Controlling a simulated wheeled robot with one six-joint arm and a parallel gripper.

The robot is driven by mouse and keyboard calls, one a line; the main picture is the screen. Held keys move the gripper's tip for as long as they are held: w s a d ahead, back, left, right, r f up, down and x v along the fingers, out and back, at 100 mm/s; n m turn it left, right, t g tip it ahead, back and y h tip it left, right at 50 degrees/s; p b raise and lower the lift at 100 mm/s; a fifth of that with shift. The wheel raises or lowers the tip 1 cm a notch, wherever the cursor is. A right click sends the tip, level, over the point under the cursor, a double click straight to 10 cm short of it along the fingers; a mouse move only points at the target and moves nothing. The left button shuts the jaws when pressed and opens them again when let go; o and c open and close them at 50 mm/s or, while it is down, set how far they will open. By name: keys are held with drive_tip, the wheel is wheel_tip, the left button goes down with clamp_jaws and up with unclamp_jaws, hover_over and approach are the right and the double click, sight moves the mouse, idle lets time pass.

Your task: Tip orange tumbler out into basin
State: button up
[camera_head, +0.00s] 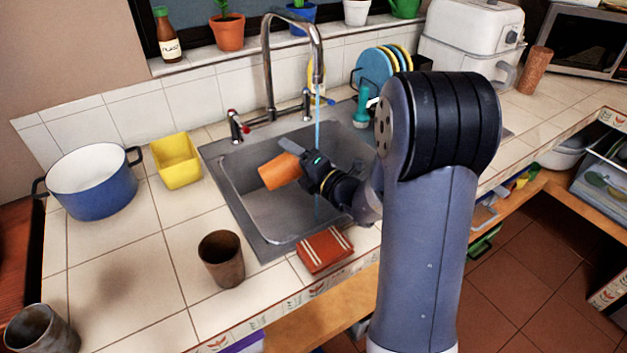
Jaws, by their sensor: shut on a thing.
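The orange tumbler (279,172) is tilted onto its side over the steel basin (275,212), with its wider end toward the lower left. My gripper (292,156) is shut on the tumbler from the right. The gripper's body partly covers the tumbler's right end. I cannot see inside the tumbler or whether anything is leaving it. A thin blue stream of water (318,112) falls from the tap (268,75) close to my gripper. My arm hides the basin's right side.
A brown cup (221,258) and a folded red cloth (324,249) lie in front of the basin. A yellow container (176,160) and a blue pot (95,185) stand left. A grey cup (41,330) is at the lower left. Plates (373,67) stand behind right.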

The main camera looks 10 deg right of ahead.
drive_tip(key=shift+d+f+m, duration=0.25)
drive_tip(key=shift+d+m, duration=0.05)
drive_tip(key=shift+d, duration=0.05)
